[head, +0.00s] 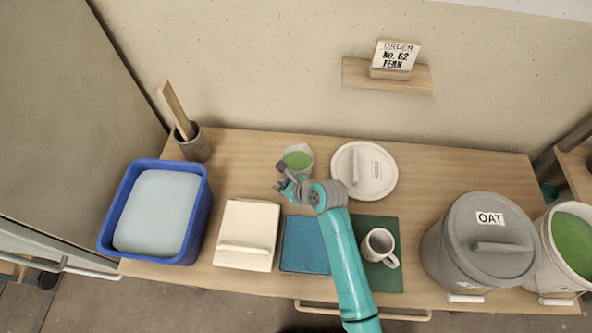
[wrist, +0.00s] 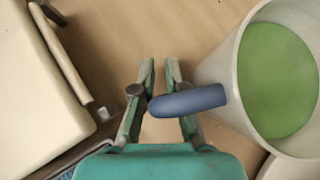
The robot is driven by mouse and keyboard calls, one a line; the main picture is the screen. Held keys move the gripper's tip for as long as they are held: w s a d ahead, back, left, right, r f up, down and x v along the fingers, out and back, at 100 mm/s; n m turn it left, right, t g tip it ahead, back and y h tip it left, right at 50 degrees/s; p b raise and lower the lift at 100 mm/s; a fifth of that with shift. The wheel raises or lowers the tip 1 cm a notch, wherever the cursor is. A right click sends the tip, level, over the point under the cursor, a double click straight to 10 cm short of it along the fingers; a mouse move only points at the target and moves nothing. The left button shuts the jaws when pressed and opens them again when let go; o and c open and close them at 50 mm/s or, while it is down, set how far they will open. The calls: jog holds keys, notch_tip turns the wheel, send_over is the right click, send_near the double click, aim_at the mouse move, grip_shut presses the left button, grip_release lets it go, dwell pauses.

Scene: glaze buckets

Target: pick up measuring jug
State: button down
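The measuring jug (head: 307,172) stands on the table left of the round lid in the head view. It is pale, with green content. In the wrist view the jug (wrist: 221,73) is at the right, with its blue-grey handle (wrist: 190,101) pointing left. My gripper (head: 283,178) is at the jug's near left side. In the wrist view my gripper (wrist: 159,72) is open, with a gap between its fingertips. The handle crosses in front of the right finger and its end lies over the gap. I cannot tell whether a finger touches it.
A round lid (head: 380,183) lies right of the jug. A blue tub (head: 200,222) stands left, the OAT bucket (head: 455,245) right.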

jog(key=shift+r, duration=0.3)
dwell(0.5)
notch_tip(320, 180, up, 9)
jog(key=shift+r, duration=0.2)
dwell(0.9)
dwell(1.6)
